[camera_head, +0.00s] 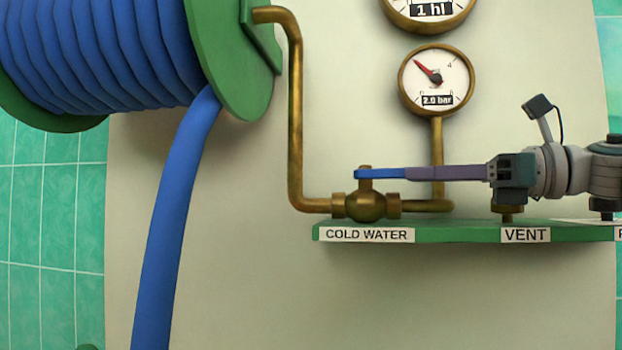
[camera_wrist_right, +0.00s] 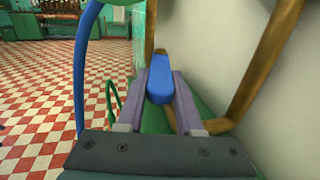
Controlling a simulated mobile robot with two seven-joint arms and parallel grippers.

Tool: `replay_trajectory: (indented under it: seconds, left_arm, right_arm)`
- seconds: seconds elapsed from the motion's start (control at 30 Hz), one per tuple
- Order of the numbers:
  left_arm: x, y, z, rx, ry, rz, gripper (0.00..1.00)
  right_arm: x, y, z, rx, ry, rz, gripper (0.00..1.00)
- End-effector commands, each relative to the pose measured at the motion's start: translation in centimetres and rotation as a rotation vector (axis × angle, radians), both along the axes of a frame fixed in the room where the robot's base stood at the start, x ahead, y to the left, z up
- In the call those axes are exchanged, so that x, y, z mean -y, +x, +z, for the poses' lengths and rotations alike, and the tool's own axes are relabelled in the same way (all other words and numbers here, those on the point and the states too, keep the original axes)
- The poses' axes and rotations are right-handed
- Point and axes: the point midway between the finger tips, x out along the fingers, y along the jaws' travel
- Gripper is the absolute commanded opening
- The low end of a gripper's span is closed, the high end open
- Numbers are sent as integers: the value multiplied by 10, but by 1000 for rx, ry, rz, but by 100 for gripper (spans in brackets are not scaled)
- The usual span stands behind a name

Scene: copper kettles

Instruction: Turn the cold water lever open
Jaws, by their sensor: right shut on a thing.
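The cold water valve (camera_head: 366,206) is a brass body in the pipe above the green shelf's "COLD WATER" label (camera_head: 367,235). Its blue lever (camera_head: 384,174) points right, in line with the pipe, in the head view. My right gripper (camera_head: 437,173) comes in from the right, its purple-grey fingers shut on the lever's outer part. In the right wrist view the blue lever (camera_wrist_right: 159,78) lies between the two fingers of the right gripper (camera_wrist_right: 164,95). The fingers hide part of the lever. My left gripper is not in view.
A pressure gauge (camera_head: 437,80) reading 2.0 bar stands above the valve on a brass pipe. A blue hose (camera_head: 178,215) hangs from the green reel (camera_head: 238,60) at left. The green shelf (camera_head: 460,232) runs below, with a "VENT" label (camera_head: 525,235) under my right wrist.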

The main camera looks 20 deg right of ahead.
Motion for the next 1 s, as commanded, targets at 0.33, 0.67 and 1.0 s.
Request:
replay_trajectory:
  seconds: [0.33, 0.67, 1.0]
  left_arm:
    - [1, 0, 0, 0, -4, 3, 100]
    - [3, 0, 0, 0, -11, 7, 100]
    - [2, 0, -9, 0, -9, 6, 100]
  right_arm:
    - [0, 0, -1, -2, -2, 0, 53]
    - [0, 0, -1, -2, -1, 0, 65]
    - [28, -32, -5, -7, -4, -4, 65]
